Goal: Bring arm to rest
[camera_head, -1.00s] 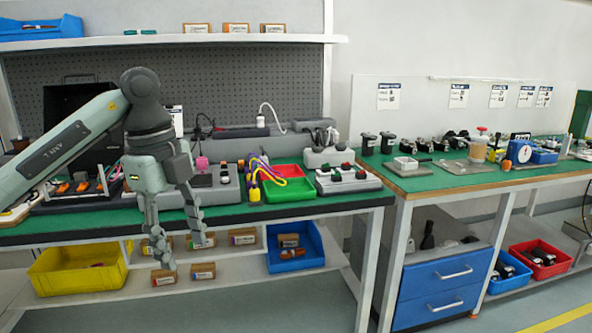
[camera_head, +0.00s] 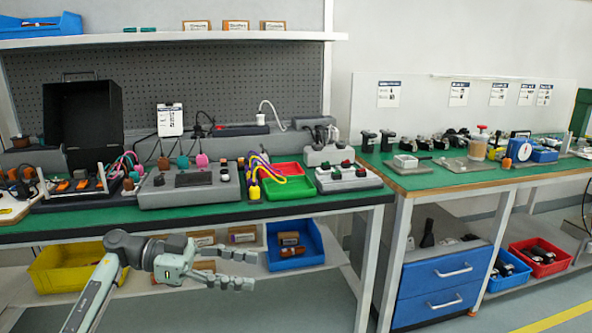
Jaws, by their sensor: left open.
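My left arm comes in from the bottom left of the head view. My left gripper (camera_head: 238,268) is open and empty. It is low, in front of the bench's lower shelf, with its fingers pointing right. It appears below the level of the green bench top (camera_head: 225,219) and apart from it. The arm partly covers the yellow bin (camera_head: 55,270) and some small boxes behind it. My right gripper is not in the frame.
The bench holds a grey control unit (camera_head: 188,187), a black open case (camera_head: 83,118), a red tray (camera_head: 289,169) and a green tray (camera_head: 290,189). A blue bin (camera_head: 317,256) is right of the gripper on the lower shelf. A second bench (camera_head: 450,179) stands right. Floor in front is clear.

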